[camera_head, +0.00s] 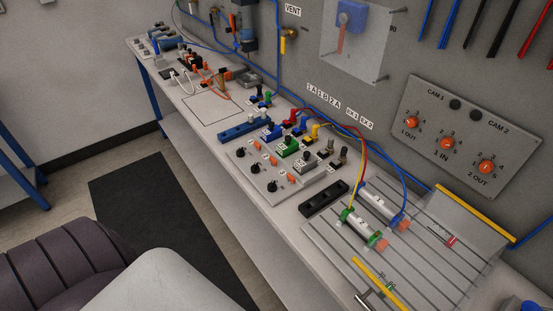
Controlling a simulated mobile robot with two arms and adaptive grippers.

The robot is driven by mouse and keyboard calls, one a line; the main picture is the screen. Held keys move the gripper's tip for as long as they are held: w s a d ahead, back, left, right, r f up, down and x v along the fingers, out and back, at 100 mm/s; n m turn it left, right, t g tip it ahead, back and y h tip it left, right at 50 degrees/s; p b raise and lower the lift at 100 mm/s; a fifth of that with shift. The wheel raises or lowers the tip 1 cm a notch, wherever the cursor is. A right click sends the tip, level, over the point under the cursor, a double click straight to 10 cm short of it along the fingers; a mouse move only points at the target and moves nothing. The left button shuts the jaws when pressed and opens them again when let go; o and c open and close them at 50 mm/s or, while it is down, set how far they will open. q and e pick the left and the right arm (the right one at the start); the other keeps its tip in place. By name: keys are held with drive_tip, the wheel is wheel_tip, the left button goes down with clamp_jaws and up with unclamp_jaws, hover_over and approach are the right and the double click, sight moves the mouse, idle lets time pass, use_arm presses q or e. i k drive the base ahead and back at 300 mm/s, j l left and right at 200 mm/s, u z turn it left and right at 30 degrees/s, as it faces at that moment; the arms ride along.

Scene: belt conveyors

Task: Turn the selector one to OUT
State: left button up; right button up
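A grey panel (432,95) on the wall at the right carries three orange selector knobs. The left knob (411,122) is labelled "1 OUT", the middle knob (446,143) "1 IN" and the right knob (486,167) "2 OUT". Small numbers ring each knob. The pointer positions are too small to read surely. Nothing touches the knobs. Neither of my grippers is in view.
A long bench (215,165) runs along the wall, with valve blocks, a black-knobbed box (262,172), a black strip (324,198) and two cylinders (362,229) on a grooved plate (440,275). Blue, red and yellow hoses arch below the panel.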

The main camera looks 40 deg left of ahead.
sight(240, 153)
drive_tip(key=u, duration=1.1)
drive_tip(key=j+z, duration=0.1)
drive_tip(key=j, duration=0.15)
drive_tip(key=k+j+z, duration=0.1)
drive_tip(key=k+j, duration=0.05)
drive_tip(key=j, duration=0.05)
